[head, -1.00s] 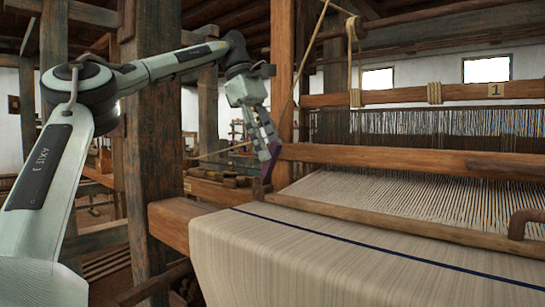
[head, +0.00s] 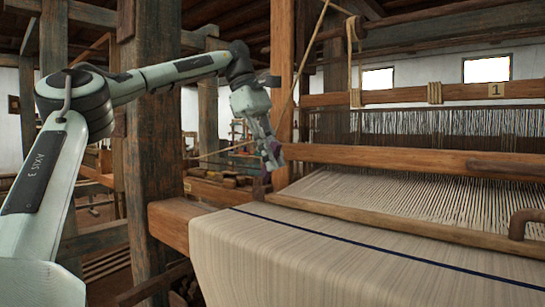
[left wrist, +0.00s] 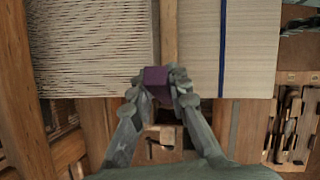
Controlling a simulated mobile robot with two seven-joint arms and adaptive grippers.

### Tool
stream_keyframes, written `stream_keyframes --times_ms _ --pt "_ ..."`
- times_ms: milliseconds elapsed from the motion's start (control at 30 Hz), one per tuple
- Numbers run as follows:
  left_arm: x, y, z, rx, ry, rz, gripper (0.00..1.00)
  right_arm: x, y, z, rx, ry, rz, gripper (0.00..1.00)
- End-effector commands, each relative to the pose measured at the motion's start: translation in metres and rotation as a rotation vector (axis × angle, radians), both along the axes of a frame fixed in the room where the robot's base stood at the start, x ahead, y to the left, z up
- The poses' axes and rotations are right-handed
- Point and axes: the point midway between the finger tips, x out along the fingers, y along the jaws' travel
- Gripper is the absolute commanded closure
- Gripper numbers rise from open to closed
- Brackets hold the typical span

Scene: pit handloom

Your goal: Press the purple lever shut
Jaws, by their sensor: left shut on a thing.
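The purple lever (left wrist: 156,76) sits between the two fingertips of my left gripper (left wrist: 158,84) in the left wrist view. The fingers are closed on its sides. In the head view my left gripper (head: 272,158) points down beside the wooden loom post, at the left end of the cloth beam. The lever's lower end and mount are hidden. My right gripper is not in view.
The cloth roll (head: 350,255) with a dark blue stripe lies in front, right of the gripper. The upright loom post (head: 283,75) stands close behind it. Pale warp threads (head: 400,200) spread to the right. A shelf of wooden tools (left wrist: 294,125) shows in the wrist view.

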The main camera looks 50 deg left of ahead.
Motion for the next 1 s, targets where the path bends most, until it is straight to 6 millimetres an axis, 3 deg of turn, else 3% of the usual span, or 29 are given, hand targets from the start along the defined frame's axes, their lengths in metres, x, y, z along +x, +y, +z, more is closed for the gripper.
stream_keyframes --times_ms 467,1000 --pt "0.000 -0.004 -0.001 0.068 0.009 -0.003 1.00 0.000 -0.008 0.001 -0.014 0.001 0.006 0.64" --pt "0.002 -0.022 -0.017 0.443 0.050 -0.003 1.00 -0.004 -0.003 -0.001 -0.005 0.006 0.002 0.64"
